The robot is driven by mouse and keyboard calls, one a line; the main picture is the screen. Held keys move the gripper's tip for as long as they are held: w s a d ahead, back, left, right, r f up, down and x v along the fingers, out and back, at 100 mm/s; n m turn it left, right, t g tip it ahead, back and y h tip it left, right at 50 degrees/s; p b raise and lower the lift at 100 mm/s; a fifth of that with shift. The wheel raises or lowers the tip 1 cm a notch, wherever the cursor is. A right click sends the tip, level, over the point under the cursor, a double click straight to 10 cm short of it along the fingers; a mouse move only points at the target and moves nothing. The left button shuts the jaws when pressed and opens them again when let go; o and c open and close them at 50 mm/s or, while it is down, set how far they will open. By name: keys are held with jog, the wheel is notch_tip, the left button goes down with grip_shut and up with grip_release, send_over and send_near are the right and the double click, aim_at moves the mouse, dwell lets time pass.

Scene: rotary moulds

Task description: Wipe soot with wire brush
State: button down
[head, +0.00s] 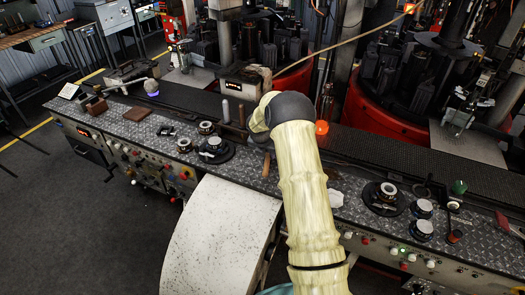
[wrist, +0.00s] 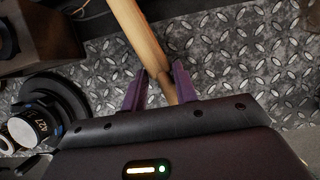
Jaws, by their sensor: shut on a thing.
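In the wrist view my gripper (wrist: 161,72) has its two purple fingers closed around a pale wooden handle (wrist: 138,38). The handle runs from between the fingers to the top edge of the picture, tilted to the upper left. Its far end is out of view, so I cannot see bristles. In the head view my arm hides my gripper, and a short piece of wood (head: 266,164) shows just left of the arm over the bench. I cannot make out soot clearly in either view.
A patterned metal bench top (head: 330,160) runs across the head view. Round black moulds (head: 214,150) stand left of my arm and more (head: 385,196) stand right. An orange-red beacon (head: 321,128) is close beside the arm. A brown block (head: 137,114) lies farther left.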

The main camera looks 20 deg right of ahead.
jog(key=shift+s+d, duration=0.25)
jog(key=shift+d, duration=0.35)
notch_tip(320, 180, up, 4)
jog(key=p, duration=0.4)
jog(key=shift+w+d+r, duration=0.1)
jog(key=shift+r, duration=0.1)
jog(key=shift+a+r+p, duration=0.25)
jog(key=shift+r+p, duration=0.45)
jog(key=shift+r, duration=0.15)
jog(key=shift+f, duration=0.1)
jog(key=shift+w+a, duration=0.1)
notch_tip(320, 180, up, 3)
jog(key=p, duration=0.3)
